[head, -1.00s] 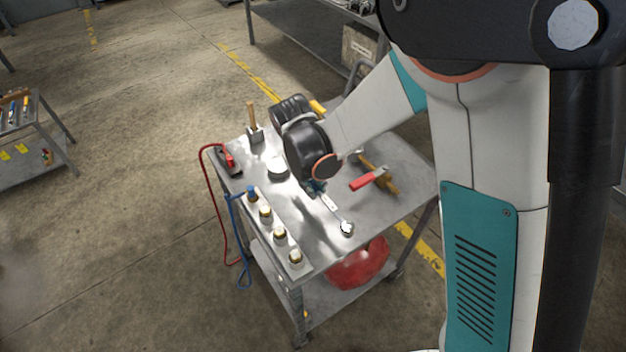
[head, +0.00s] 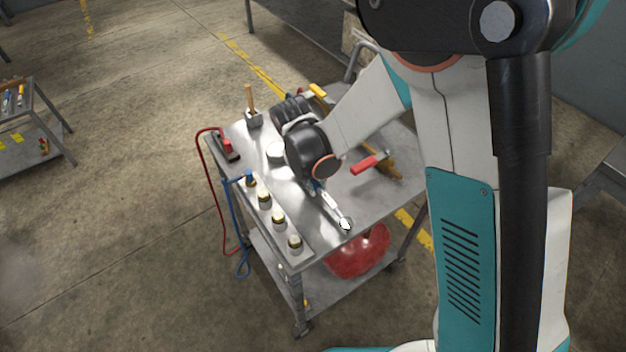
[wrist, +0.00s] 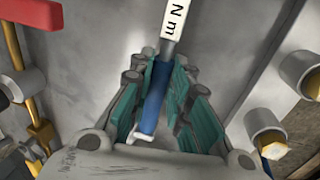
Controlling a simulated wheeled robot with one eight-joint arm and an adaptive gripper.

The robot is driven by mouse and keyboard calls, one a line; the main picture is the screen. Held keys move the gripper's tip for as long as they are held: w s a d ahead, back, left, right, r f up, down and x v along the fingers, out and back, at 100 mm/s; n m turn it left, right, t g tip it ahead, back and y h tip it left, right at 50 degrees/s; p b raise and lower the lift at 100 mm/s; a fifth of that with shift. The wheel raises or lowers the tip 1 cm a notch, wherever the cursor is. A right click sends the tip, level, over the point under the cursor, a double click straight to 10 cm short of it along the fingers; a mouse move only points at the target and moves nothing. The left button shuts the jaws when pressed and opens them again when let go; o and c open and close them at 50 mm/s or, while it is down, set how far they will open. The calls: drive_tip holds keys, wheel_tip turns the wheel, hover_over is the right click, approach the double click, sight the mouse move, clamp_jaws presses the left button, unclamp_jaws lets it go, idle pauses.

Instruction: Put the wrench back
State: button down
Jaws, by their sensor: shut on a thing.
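The wrench (head: 335,209) has a blue handle (wrist: 154,95) and a pale shaft marked "N m" (wrist: 174,18). My gripper (wrist: 158,112) is shut on the blue handle, with teal finger pads on both sides of it. In the head view my wrist hides the fingers, and the wrench's bright head end points toward the cart's near right edge. The wrench shows over the metal top of the cart (head: 318,243); I cannot tell whether it touches the top.
A row of sockets (head: 278,221) lines the cart's left edge. A red-handled tool (head: 370,163) lies to the right, and a mallet (head: 252,105) stands at the back. Red and blue hoses hang at the left. A red object (head: 358,252) sits on the lower shelf.

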drive_tip(key=shift+f+b, duration=0.5)
drive_tip(key=shift+f, duration=0.05)
drive_tip(key=c, duration=1.4)
unclamp_jaws()
